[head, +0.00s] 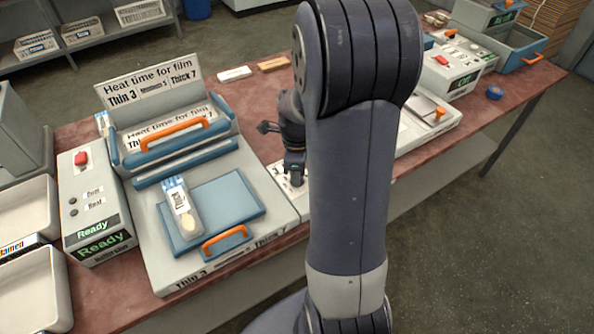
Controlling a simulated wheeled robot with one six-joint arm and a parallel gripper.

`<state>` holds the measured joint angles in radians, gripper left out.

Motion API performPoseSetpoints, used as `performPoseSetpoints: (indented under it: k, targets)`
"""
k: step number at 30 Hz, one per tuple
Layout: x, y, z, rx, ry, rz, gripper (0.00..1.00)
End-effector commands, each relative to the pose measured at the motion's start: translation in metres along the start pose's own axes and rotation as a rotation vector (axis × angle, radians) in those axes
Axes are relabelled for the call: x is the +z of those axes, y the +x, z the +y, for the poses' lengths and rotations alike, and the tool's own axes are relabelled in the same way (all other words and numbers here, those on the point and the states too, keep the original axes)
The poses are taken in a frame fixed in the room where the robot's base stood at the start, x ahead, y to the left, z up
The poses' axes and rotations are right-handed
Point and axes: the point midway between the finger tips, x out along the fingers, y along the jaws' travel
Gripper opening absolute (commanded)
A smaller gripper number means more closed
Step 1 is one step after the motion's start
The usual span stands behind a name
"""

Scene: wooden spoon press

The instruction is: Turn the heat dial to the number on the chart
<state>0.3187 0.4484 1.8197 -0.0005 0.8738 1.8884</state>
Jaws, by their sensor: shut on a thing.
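My gripper (294,178) points down at a small white panel (286,188) right of the press. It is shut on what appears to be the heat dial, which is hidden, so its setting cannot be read.
A control box (82,190) with a red switch and green "Ready" displays stands left of the press. White trays (30,208) are at far left. Another machine (450,65) and a blue tape roll (494,92) are at right. My arm blocks the table's middle.

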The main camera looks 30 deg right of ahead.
Motion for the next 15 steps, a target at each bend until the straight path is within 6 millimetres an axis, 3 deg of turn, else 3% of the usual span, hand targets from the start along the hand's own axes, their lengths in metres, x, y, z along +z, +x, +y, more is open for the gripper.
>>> performPoseSetpoints:
  k: [7, 8, 15]
  targets:
    - [0.0003, -0.0008, -0.0008, -0.003, 0.002, -0.002, 0.06]
    - [0.0003, -0.0008, -0.0008, -0.003, 0.002, -0.002, 0.30]
    - [0.0002, -0.0004, -0.0004, -0.001, 0.000, -0.001, 0.50]
